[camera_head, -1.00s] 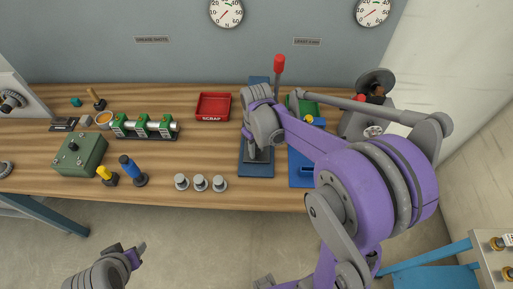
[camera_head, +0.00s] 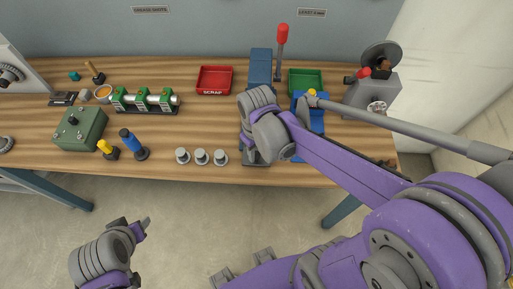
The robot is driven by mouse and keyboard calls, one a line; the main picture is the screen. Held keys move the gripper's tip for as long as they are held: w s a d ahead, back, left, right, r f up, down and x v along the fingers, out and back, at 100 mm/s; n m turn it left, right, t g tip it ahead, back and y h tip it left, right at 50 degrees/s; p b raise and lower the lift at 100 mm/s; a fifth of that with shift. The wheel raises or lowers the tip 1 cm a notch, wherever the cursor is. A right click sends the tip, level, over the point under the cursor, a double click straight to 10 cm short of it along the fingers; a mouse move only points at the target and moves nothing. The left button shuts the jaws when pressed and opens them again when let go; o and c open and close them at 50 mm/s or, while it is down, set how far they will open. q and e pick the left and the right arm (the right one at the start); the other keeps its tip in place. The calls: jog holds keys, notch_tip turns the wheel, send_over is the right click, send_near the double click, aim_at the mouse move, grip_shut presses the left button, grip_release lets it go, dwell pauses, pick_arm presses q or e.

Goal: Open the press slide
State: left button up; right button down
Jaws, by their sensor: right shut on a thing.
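The blue press (camera_head: 260,68) stands at the back middle of the bench, with a red-knobbed lever (camera_head: 282,45) upright at its right.
A red scrap tray (camera_head: 214,80) is left of the press and a green tray (camera_head: 306,82) right of it. A blue fixture with a yellow knob (camera_head: 312,93) sits close to my right arm. Several grey cylinders (camera_head: 202,157) stand at the front edge.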

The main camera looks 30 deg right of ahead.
jog(key=c, duration=0.6)
grip_release()
jog(key=shift+r, duration=0.1)
notch_tip(320, 180, up, 11)
jog(key=p, duration=0.1)
jog(key=shift+f, duration=0.2)
jog(key=shift+s, duration=0.1)
jog(key=s+a+f+m+t, duration=0.1)
jog(key=s+f+m+t, duration=0.1)
jog(key=s+f+t, duration=0.3)
jog(key=shift+a+f+m+t, duration=0.2)
jog(key=shift+m+t, duration=0.1)
jog(key=shift+t, duration=0.1)
